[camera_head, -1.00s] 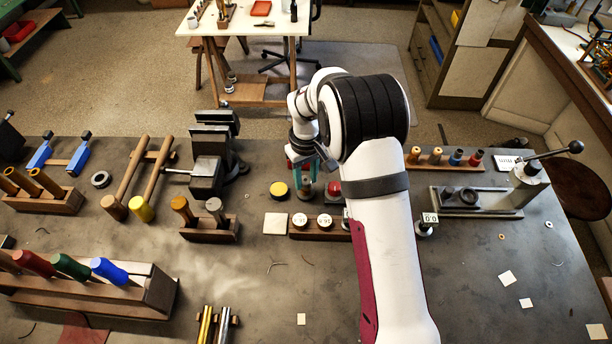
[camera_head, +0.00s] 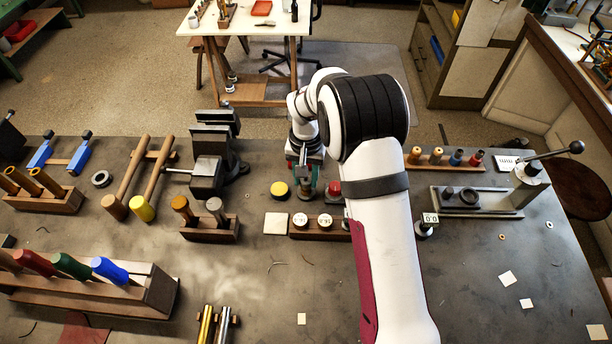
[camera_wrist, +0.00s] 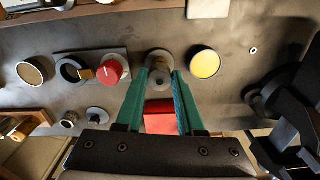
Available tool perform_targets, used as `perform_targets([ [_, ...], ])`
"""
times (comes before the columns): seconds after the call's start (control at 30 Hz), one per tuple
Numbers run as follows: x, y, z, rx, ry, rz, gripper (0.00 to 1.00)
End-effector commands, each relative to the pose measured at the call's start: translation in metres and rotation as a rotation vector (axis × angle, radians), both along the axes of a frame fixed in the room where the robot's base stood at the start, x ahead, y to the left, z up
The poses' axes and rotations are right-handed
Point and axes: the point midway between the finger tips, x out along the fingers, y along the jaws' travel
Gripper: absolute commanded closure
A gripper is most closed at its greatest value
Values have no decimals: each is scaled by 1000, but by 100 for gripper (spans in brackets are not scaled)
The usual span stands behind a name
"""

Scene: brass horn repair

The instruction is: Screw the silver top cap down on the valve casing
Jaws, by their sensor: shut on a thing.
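My gripper (camera_head: 306,184) has two teal fingers pointing down at the bench between a yellow round button and a red one. In the wrist view the fingertips (camera_wrist: 165,82) close around a small silvery round piece, which looks like the top cap (camera_wrist: 159,86). A round grey piece (camera_wrist: 158,58), which seems to be the valve casing or its stand, shows just beyond the fingertips. The fingers partly hide both pieces, so I cannot tell how the cap sits on the casing. A red block (camera_wrist: 160,116) shows between the fingers, nearer the palm.
The yellow button (camera_head: 279,189) and red button (camera_head: 333,188) stand close on either side. A wooden block with white-faced round pieces (camera_head: 316,235) and a pale square (camera_head: 276,223) lie in front. A dark vise (camera_head: 212,165) stands left. My arm hides bench to the right.

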Motion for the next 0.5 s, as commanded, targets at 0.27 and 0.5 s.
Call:
perform_targets([
  [0.27, 0, 1, -1, 0, 1, -347, 100],
  [0.5, 0, 1, -1, 0, 1, -416, 100],
])
